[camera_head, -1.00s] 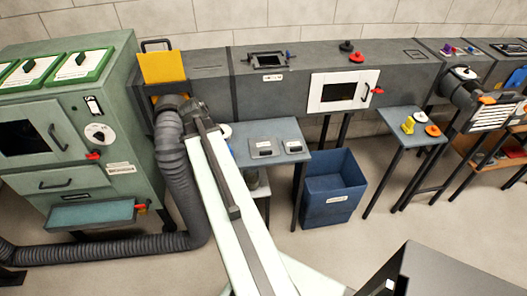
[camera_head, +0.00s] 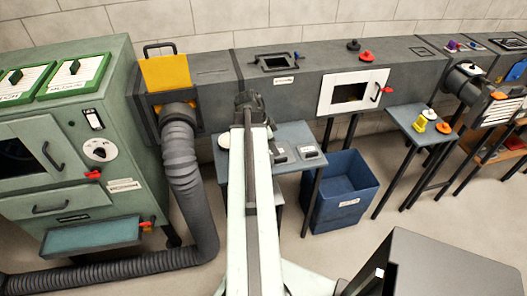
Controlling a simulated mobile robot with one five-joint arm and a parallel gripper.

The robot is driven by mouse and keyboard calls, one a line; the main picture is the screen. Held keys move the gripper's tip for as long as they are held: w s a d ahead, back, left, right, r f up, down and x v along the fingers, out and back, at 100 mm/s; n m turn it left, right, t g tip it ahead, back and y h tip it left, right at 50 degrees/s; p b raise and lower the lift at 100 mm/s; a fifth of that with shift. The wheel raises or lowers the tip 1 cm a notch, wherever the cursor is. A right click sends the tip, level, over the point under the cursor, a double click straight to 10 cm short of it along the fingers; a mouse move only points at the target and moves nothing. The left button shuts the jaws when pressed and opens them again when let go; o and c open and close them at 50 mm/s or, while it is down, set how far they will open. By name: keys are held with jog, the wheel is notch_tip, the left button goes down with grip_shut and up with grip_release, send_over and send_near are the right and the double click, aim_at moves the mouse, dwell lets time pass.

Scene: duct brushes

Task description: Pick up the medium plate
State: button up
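My gripper (camera_head: 250,101) is dark and sits at the end of my pale arm, in front of the long grey duct and over the back edge of a blue-grey table (camera_head: 293,132). Its fingers are too small and dark to tell whether they are open or shut. On this table, right of my arm, lie two small flat dark-and-pale pieces, the left one (camera_head: 279,155) and the right one (camera_head: 307,152). A whitish round piece (camera_head: 223,141) shows left of my arm, partly hidden. I cannot tell which of these, if any, is the medium plate.
A ribbed hose (camera_head: 181,160) hangs left of my arm beside a green cabinet (camera_head: 95,150). A blue bin (camera_head: 343,190) stands right of the table. A smaller table (camera_head: 408,116) holds yellow, orange and white pieces. The grey duct (camera_head: 215,88) runs along the wall.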

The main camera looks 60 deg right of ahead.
aim_at(280, 159)
jog(key=f+b, duration=0.2)
jog(key=shift+w+d+f+b, duration=0.15)
jog(key=shift+d+f+b, duration=0.15)
jog(key=shift+f, duration=0.05)
jog(key=b+x, duration=0.4)
jog(key=x, duration=0.1)
jog(key=shift+s+b, duration=0.35)
jog(key=shift+s, duration=0.1)
jog(key=shift+d+r, duration=0.1)
jog(key=shift+r, duration=0.1)
grip_shut()
dwell(0.6)
